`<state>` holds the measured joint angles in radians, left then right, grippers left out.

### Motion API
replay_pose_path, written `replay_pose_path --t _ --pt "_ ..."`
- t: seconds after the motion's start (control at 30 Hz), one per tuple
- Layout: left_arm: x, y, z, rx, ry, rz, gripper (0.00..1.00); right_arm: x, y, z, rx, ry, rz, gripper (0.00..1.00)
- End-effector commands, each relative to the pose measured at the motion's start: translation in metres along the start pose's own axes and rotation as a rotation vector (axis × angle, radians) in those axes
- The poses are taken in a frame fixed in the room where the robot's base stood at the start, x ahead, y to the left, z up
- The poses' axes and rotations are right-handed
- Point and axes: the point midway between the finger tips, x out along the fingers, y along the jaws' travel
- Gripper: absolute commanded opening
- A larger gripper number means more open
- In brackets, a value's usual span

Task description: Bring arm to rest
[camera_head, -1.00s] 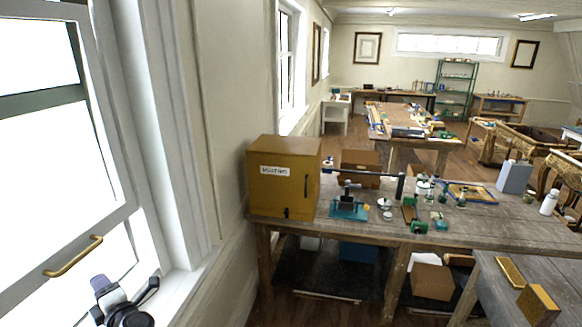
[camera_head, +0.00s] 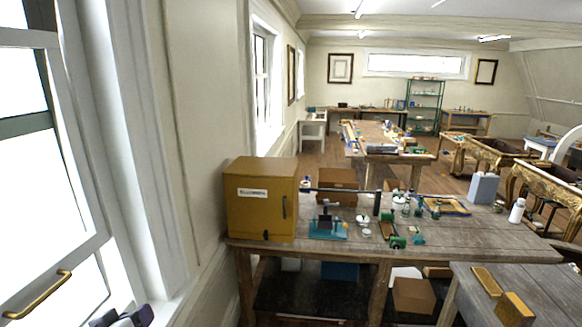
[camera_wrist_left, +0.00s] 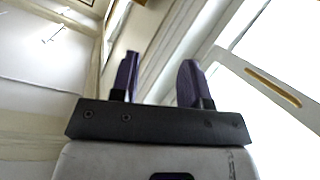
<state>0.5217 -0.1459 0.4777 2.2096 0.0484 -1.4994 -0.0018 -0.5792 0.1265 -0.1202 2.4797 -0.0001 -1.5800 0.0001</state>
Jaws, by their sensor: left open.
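My left gripper (camera_head: 122,318) shows only at the bottom edge of the head view, low in front of the window sill. In the left wrist view its two dark purple fingers (camera_wrist_left: 160,80) stand apart with nothing between them. The fingers point up toward the wall and window frame. The white window sash (camera_head: 60,180) with its brass handle (camera_head: 38,296) is at the left, apart from the gripper; the handle also shows in the left wrist view (camera_wrist_left: 272,86). Most of my left arm is hidden below the head view. My right gripper is in neither view.
A wooden workbench (camera_head: 450,245) stands ahead, with a yellow cabinet (camera_head: 262,215) at its left end and several small tools. A grey table (camera_head: 545,285) is at the lower right. Gilt console tables (camera_head: 545,180) stand farther right. Wooden floor shows between the benches.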

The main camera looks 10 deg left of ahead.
Motion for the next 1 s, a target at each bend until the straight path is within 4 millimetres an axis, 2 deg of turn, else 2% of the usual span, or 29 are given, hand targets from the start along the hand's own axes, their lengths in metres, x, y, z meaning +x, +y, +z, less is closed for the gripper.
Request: replay_pose_path --t 0.03,0.13,0.27,0.3,0.47,0.5,0.6,0.7,0.8,1.0 --pt "-0.013 0.007 0.021 0.087 -0.051 -0.014 0.42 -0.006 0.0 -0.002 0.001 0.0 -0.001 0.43" --pt "-0.035 0.022 0.068 0.238 -0.136 -0.017 0.42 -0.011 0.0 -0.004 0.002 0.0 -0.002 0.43" --pt "-0.064 0.033 0.132 0.401 -0.237 0.009 0.42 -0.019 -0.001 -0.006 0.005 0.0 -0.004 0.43" --pt "-0.073 0.034 0.153 0.442 -0.278 0.022 0.42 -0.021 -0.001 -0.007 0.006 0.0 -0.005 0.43" --pt "-0.114 0.026 0.239 0.568 -0.475 0.068 0.42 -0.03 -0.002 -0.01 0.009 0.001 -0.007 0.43" --pt "-0.124 0.021 0.259 0.59 -0.53 0.073 0.42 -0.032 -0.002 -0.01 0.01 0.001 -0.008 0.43" --pt "-0.15 0.003 0.301 0.626 -0.653 0.073 0.42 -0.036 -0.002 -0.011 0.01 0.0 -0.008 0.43" --pt "-0.173 -0.017 0.329 0.641 -0.748 0.055 0.42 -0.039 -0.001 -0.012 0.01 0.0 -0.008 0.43" --pt "-0.192 -0.032 0.347 0.647 -0.816 0.04 0.42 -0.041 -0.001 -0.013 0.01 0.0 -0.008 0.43" --pt "-0.212 -0.044 0.365 0.644 -0.885 0.027 0.42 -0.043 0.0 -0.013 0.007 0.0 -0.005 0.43"
